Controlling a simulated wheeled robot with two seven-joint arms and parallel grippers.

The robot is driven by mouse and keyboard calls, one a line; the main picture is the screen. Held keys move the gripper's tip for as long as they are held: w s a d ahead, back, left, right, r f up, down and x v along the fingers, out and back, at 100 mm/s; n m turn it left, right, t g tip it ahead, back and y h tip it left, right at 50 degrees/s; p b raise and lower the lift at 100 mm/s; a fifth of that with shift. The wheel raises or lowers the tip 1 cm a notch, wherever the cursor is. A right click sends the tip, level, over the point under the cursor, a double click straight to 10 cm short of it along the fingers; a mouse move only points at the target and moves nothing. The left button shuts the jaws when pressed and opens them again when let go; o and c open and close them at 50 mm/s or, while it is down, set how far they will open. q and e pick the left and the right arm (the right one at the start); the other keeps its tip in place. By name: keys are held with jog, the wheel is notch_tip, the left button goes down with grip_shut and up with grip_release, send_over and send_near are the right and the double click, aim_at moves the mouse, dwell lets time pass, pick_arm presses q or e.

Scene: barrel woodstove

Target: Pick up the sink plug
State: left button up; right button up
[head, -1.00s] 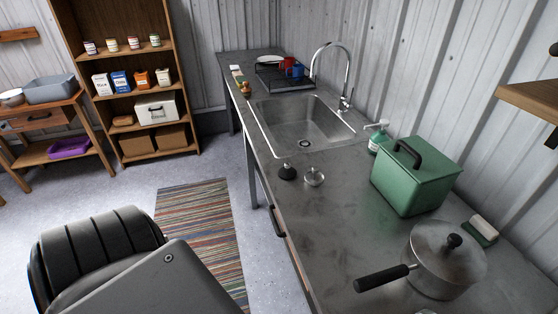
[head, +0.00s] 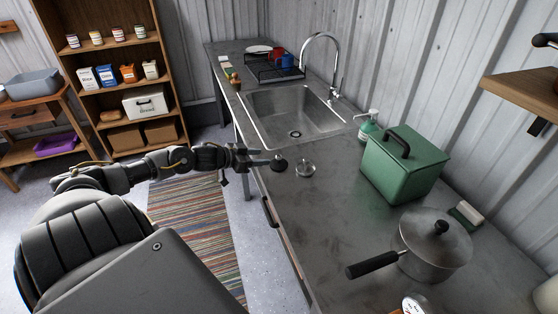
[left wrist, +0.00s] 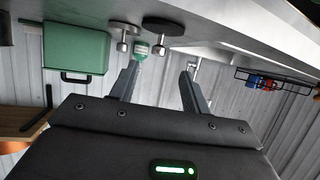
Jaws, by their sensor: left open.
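The black sink plug (head: 278,164), a dark disc with a knob, sits on the metal counter just in front of the sink, near its left edge. A shiny steel strainer-like piece (head: 305,169) is close to its right. My left gripper (head: 262,159) reaches in from the left over the counter edge, fingers pointing at the plug. In the left wrist view, which is upside down, the open fingers (left wrist: 160,72) have nothing between them. There the black plug (left wrist: 168,26) and the steel piece (left wrist: 122,30) appear beyond the fingertips. My right gripper is not in view.
The sink basin (head: 295,118) with its faucet is behind the plug. A soap bottle (head: 369,127), green box (head: 405,165) and lidded pot (head: 435,245) stand to the right. A dish rack (head: 280,68) is at the back. The counter in front of the plug is clear.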

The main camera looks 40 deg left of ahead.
aim_at(283, 162)
pick_arm(q)
jog(key=shift+w+a, duration=0.1)
jog(key=x, duration=0.4)
jog(key=shift+w+f, duration=0.15)
jog(key=shift+w, duration=0.2)
jog(key=shift+w+d+f+p, duration=0.25)
jog(key=shift+w+p, duration=0.05)
jog(key=shift+w+d+p, duration=0.2)
jog(key=shift+w+p, duration=0.15)
jog(key=shift+w, duration=0.1)
jog(key=p+x, duration=0.1)
jog(key=x, duration=0.2)
jog(key=shift+w+d+f, duration=0.3)
jog(key=shift+w+f, duration=0.15)
jog(key=shift+w, duration=0.05)
